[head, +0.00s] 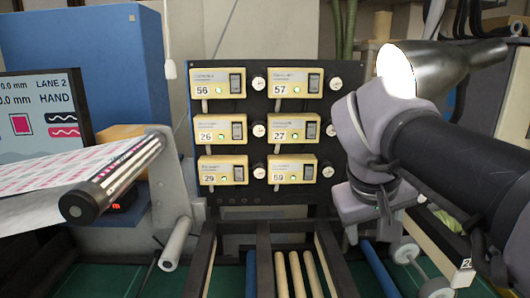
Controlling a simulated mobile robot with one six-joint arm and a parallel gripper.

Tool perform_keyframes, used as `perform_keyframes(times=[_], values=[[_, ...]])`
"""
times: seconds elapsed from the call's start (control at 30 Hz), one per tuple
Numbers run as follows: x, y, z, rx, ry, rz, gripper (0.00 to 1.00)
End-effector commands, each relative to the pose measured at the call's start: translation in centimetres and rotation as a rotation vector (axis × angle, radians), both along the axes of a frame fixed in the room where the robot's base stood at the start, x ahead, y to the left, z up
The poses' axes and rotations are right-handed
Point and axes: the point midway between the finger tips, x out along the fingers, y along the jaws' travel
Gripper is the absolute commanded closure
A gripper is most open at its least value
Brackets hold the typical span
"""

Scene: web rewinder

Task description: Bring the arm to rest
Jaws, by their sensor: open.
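My arm comes in from the right edge, dark along its link and grey-violet at the joints. It bends at a large joint left of the link, and the wrist hangs down below that. My gripper (384,222) is at the lower right, pointing down, with its fingers apart. I see nothing between them, though the fingertips are small and partly unclear. It is right of the black panel (230,97) and above the green floor area.
The panel carries several yellow numbered modules with knobs. A lit metal lamp (450,65) hangs close to my upper arm joint. A printed web (60,185) runs over a roller at left, by a screen (45,112). A black rack (207,262) holds cream rods at bottom centre.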

Motion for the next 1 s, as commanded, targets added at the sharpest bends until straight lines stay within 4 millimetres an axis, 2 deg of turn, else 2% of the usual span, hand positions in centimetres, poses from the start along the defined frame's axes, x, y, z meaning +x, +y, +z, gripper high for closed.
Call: perform_keyframes(times=[0.03,0.27,0.37,0.5,0.6,0.77,0.9,1.0], values=[[-1.6,0.6,-0.9,0.049,-0.007,-0.011,0.44],[-9.0,4.2,-6.4,0.324,-0.051,-0.106,0.44],[-12.5,6.1,-9.4,0.462,-0.075,-0.177,0.44],[-17.3,8.7,-14.5,0.678,-0.118,-0.319,0.44],[-16.8,8.6,-19.6,0.671,-0.114,-0.312,0.44],[-16.8,8.6,-26.2,0.669,-0.113,-0.311,0.44],[-16.8,8.6,-32.9,0.668,-0.111,-0.310,0.44],[-16.8,8.6,-37.0,0.668,-0.111,-0.310,0.44]])
